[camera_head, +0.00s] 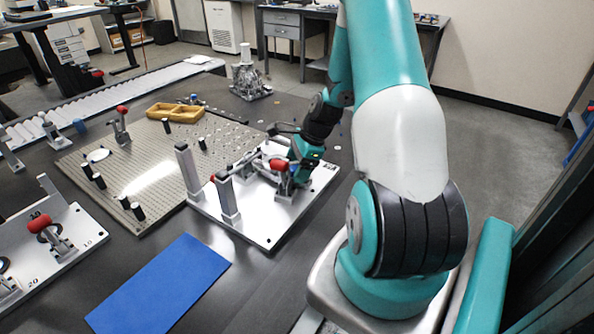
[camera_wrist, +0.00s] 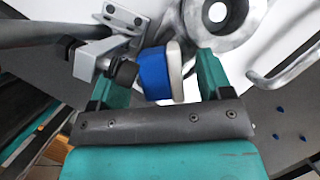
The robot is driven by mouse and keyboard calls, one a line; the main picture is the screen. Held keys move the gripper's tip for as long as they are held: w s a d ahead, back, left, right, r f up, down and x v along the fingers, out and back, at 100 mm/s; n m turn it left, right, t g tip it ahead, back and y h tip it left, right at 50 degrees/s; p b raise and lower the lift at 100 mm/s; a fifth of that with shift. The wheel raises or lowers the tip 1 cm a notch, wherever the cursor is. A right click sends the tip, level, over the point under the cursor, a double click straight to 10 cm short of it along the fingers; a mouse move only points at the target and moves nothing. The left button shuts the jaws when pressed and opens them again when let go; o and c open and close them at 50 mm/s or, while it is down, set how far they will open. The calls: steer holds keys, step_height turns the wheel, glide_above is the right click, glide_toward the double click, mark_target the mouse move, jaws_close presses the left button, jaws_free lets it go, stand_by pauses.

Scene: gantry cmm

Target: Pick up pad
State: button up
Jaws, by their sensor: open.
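A small blue and white pad-like block (camera_wrist: 153,76) shows in the wrist view, between the two teal fingers of my gripper (camera_wrist: 162,72). The fingers are apart, with a visible gap on the left side; the white face lies nearer the right finger. A black clamp tip is close against the block's left side. In the head view my gripper (camera_head: 303,172) is low over the white fixture plate (camera_head: 262,232), among its clamps. The block cannot be made out there.
Red-handled clamps (camera_head: 279,165) and grey posts (camera_head: 188,170) crowd the plate. In the wrist view a metal ring part (camera_wrist: 217,13) and a bent rod (camera_wrist: 285,72) are close by. A flat blue mat (camera_head: 160,285) lies on the dark table, left of my arm.

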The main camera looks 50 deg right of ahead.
steer(key=c, duration=1.1)
steer(key=shift+r, duration=0.1)
